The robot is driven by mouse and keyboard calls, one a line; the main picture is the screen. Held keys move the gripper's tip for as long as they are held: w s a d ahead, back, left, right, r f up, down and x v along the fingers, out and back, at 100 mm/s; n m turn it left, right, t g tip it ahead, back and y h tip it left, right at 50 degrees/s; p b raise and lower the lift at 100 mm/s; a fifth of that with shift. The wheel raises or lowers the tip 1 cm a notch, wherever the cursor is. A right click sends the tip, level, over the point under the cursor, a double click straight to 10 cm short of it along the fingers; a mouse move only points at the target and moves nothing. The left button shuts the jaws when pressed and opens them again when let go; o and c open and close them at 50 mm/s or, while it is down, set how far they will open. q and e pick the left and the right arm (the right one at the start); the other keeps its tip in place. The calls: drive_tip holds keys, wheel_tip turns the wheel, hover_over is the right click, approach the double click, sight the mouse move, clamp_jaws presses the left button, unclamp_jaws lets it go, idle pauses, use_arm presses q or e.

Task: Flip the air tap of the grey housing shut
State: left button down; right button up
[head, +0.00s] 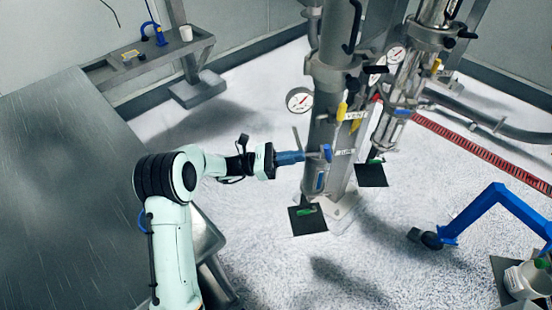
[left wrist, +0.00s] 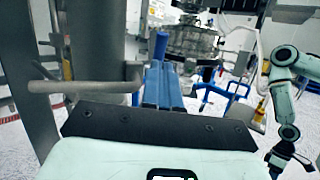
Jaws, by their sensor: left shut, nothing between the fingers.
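The grey housing (head: 322,125) is a tall upright metal cylinder in the middle of the head view. A small blue lever (head: 327,152) stands upright on its side. A blue upright piece, seemingly this lever, also shows in the left wrist view (left wrist: 159,46). Yellow handles (head: 342,111) sit higher on the housing. I cannot tell for certain which handle is the air tap. My left gripper (head: 301,156) is shut and empty, its blue fingers pointing right, close to the blue lever. Contact cannot be told. My right gripper (left wrist: 281,161) is partly visible at the lower right of the left wrist view.
A round gauge (head: 299,100) sits left of the housing. A second metal column (head: 400,90) stands close behind at the right. A grey horizontal bar (left wrist: 85,87) lies left of my fingers in the left wrist view. A large grey table (head: 65,190) fills the left.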

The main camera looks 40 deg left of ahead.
sight(317, 150)
use_arm(q)
drive_tip(key=x, duration=0.5)
drive_tip(key=y+p, duration=0.1)
drive_tip(key=p, duration=0.2)
drive_tip(key=w+d+r+g+p, duration=0.1)
drive_tip(key=p, duration=0.2)
drive_tip(key=shift+r+n+g+y, duration=0.2)
drive_tip(key=shift+n+g+y, duration=0.1)
drive_tip(key=shift+y, duration=0.1)
drive_tip(key=shift+a, duration=0.1)
